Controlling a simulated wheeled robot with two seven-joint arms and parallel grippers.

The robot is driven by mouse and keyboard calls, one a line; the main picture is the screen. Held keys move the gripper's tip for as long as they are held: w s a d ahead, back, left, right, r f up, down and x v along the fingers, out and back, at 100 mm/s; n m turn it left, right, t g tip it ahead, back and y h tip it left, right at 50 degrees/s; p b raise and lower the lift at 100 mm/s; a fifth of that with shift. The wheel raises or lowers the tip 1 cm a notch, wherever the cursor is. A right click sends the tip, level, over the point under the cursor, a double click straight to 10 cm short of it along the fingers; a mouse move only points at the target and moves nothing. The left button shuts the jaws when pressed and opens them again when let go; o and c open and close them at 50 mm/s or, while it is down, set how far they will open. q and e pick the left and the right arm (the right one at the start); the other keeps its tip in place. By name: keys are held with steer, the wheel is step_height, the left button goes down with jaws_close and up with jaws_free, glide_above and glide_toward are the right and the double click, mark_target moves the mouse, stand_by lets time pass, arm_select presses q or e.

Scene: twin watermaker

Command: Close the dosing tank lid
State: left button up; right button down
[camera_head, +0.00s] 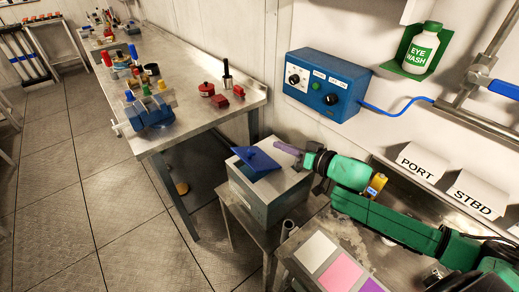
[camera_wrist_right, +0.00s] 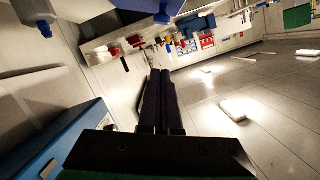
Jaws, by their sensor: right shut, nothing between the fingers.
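The dosing tank (camera_head: 262,205) is a grey box on a small stand in the middle of the head view. Its blue lid (camera_head: 257,159) is tilted up over the dark opening in the tank's top, so it stands open. My right gripper (camera_head: 277,145) reaches in from the right, with its fingers just right of and above the lid's raised edge. I cannot tell whether they touch the lid. In the right wrist view its dark fingers (camera_wrist_right: 160,75) are shut together with nothing between them. My left gripper is not in view.
A blue control box (camera_head: 326,84) with knobs is on the wall behind my right gripper. A metal bench (camera_head: 178,68) with bottles and red items stands to the left. Colored pads (camera_head: 343,272) and PORT and STBD signs (camera_head: 420,165) are at the right. Open floor lies left.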

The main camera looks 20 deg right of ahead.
mark_target(249, 162)
steer(key=w+a+f, duration=0.1)
steer(key=w, duration=0.1)
steer(key=w+a+f+p, duration=0.1)
steer(key=w+a+f, duration=0.1)
steer(key=w+a+f+p, duration=0.1)
steer(key=w+a, duration=0.1)
steer(key=w, duration=0.1)
steer(key=shift+f, duration=0.35)
steer(key=shift+s+a+f, duration=0.15)
steer(key=shift+s+f, duration=0.05)
steer(key=shift+f, duration=0.2)
steer(key=shift+a+f, duration=0.1)
steer(key=shift+s+a+f+n, duration=0.1)
steer(key=shift+a+n, duration=0.1)
steer(key=shift+n, duration=0.1)
steer(key=shift+a+f, duration=0.1)
steer(key=shift+f, duration=0.05)
steer(key=shift+s+a+f+n+h+b, duration=0.25)
steer(key=shift+a+f+n+h+b, duration=0.15)
steer(key=shift+a+f+n, duration=0.25)
steer(key=shift+s+a+f+n+h+b, duration=0.2)
steer(key=shift+a+f+n+h+b, duration=0.15)
steer(key=shift+f+n+b, duration=0.3)
steer(key=shift+s+a+f+n+h+b, duration=0.15)
steer(key=shift+a+f+n+h+b, duration=0.1)
steer(key=shift+a+f+n+b, duration=0.35)
steer(key=shift+d+t, duration=0.2)
steer(key=shift+t, duration=0.1)
